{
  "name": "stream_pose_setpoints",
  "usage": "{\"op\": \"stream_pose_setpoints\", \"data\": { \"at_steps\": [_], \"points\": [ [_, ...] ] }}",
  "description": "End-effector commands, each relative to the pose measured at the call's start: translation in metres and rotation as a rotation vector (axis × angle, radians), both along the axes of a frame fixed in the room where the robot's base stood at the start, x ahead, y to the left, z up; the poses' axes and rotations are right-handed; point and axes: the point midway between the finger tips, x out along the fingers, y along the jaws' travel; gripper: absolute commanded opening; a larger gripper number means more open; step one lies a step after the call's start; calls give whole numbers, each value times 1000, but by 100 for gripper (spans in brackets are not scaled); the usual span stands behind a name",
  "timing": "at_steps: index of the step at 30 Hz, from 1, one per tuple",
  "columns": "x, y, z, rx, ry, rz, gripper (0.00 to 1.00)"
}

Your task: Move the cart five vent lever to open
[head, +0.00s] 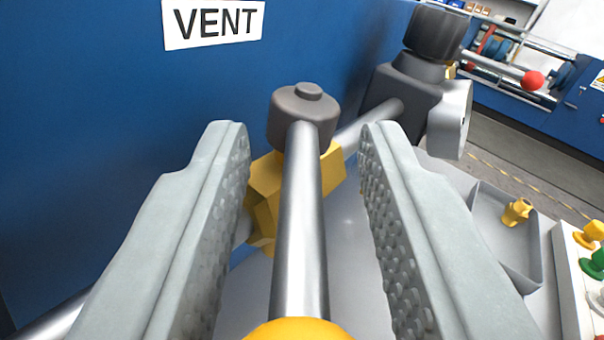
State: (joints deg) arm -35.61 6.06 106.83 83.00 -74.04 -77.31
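The vent lever (302,215) is a silver rod with a dark grey round hub (303,118) at its far end and a yellow knob (298,331) at its near end, cut by the bottom edge. The hub sits on a yellow valve body (268,195) on a silver pipe, below the VENT label (213,21). The lever points toward me, across the pipe's line. My gripper (305,150) is open, with one finger on each side of the rod. Gaps show between the rod and both fingers.
A blue panel (90,110) stands close behind the valve on the left. A dark grey fitting (405,95) with a black knob stands on the pipe to the right. A grey tray (500,225) with a small yellow part (517,211) lies at the right. Coloured knobs stand at the right edge.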

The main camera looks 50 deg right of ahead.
Motion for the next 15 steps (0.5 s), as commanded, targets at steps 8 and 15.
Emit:
{"op": "stream_pose_setpoints", "data": {
  "at_steps": [8,15],
  "points": [
    [-2,2,-1,-1,1,1,32],
    [-28,23,-1,0,1,5,32]
  ]
}}
